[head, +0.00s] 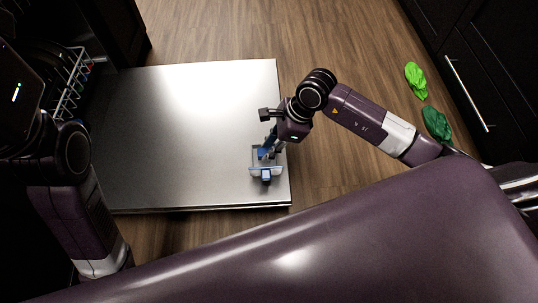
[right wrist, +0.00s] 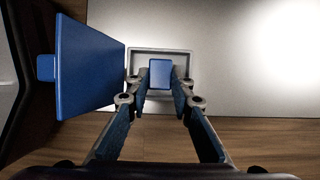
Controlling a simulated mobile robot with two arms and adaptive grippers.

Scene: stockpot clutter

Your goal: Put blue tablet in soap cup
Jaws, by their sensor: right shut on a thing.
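The blue tablet (right wrist: 160,73) is a small blue block between the fingertips of my right gripper (right wrist: 160,88) in the right wrist view. The gripper is shut on it. Behind it is the soap cup (right wrist: 148,50), a shallow grey rectangular tray, and the tablet overlaps its opening. I cannot tell how far above the cup floor it is. The cup's blue lid (right wrist: 88,66), with a small tab, stands open at the left. In the head view the soap cup (head: 253,160) lies near the door's right edge, under my right gripper (head: 267,150). My left gripper is out of view.
The open silver dishwasher door (head: 180,130) is otherwise clear. A dish rack (head: 72,80) stands at the left. A bright green cloth-like thing (head: 416,80) and a dark green one (head: 436,124) lie on the wooden floor by dark cabinets at the right.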

